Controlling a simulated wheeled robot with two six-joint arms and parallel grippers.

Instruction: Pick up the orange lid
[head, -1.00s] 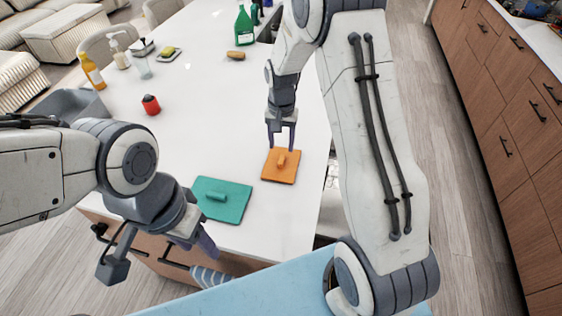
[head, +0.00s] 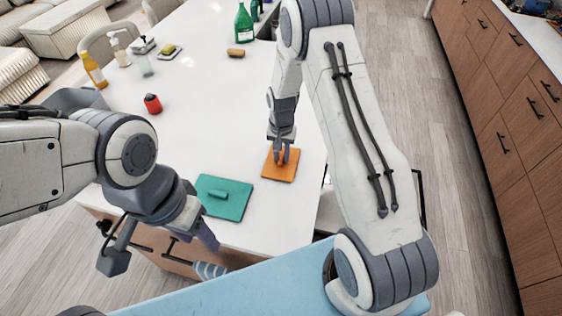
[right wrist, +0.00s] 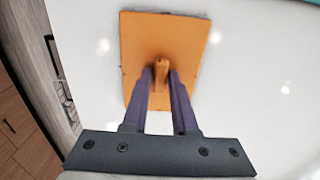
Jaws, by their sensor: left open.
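The orange lid (head: 290,170) is a flat rectangular plate with a small raised handle, lying on the white counter near its right edge. My right gripper (head: 281,161) is over it, pointing down. In the right wrist view its two purple fingers (right wrist: 161,80) stand on either side of the lid's handle, close against it; the lid (right wrist: 140,45) still lies flat on the counter. My left gripper (head: 208,238) is open and empty near the counter's front edge, partly hidden by its own wrist.
A teal lid (head: 235,205) with a handle lies to the left of the orange one. The middle of the counter (head: 200,110) is clear.

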